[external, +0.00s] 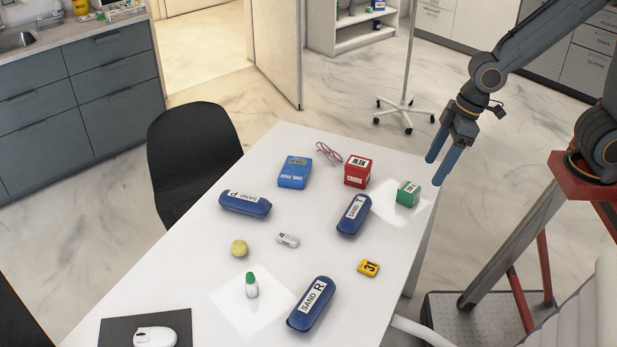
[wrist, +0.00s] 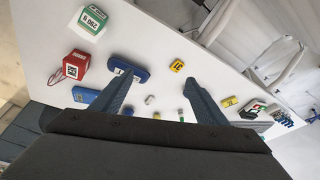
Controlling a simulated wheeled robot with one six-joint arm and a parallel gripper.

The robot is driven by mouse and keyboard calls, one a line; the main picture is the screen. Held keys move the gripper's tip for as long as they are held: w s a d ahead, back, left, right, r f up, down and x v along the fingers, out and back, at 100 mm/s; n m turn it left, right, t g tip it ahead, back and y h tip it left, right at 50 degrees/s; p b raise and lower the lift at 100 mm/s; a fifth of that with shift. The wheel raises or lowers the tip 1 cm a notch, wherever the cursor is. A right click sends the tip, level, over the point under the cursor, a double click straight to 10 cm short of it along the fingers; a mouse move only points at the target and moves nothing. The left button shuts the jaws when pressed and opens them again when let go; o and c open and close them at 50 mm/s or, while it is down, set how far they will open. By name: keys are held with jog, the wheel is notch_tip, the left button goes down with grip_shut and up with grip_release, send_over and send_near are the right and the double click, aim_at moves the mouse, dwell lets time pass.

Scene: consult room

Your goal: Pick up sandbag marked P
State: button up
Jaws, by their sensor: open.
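The sandbag marked P (external: 240,206) is a dark blue rounded bag with a white label, lying on the left side of the white table in the external view. My gripper (external: 436,168) is open and empty, above and beyond the table's right edge, well to the right of the P bag. Its two fingers (wrist: 158,78) frame the table in the wrist view. Two similar blue bags lie on the table: sandbag T (external: 352,220) near the middle and sandbag R (external: 305,317) at the front.
A blue pack (external: 293,180), pink glasses (external: 329,152), red box (external: 356,180) and green box (external: 408,194) line the far side. A black chair (external: 193,150) is left.

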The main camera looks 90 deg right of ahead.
aim_at(244, 201)
jog(key=w+d+m+t+h+b, duration=0.1)
jog(key=w+d+t+b, duration=0.25)
jog(key=w, duration=1.15)
jog(key=w+d+m+t+h+b, duration=0.1)
jog(key=w+d+t+h+b, duration=0.2)
jog(key=w, duration=1.2)
jog(key=w+d+m+t+b, duration=0.1)
jog(key=w+d+t+b, duration=0.3)
jog(key=w, duration=1)
jog(key=shift+g+h, duration=0.3)
jog(key=shift+g, duration=0.35)
jog(key=f, duration=1.5)
jog(key=f+b, duration=0.1)
jog(key=f, duration=0.7)
jog(key=shift+w+a, duration=0.25)
jog(key=shift+w, duration=0.15)
jog(key=shift+p+x, duration=0.5)
jog(key=shift+x, duration=3.45)
jog(key=shift+s+d, duration=0.1)
grip_shut()
jog(key=shift+r, duration=0.15)
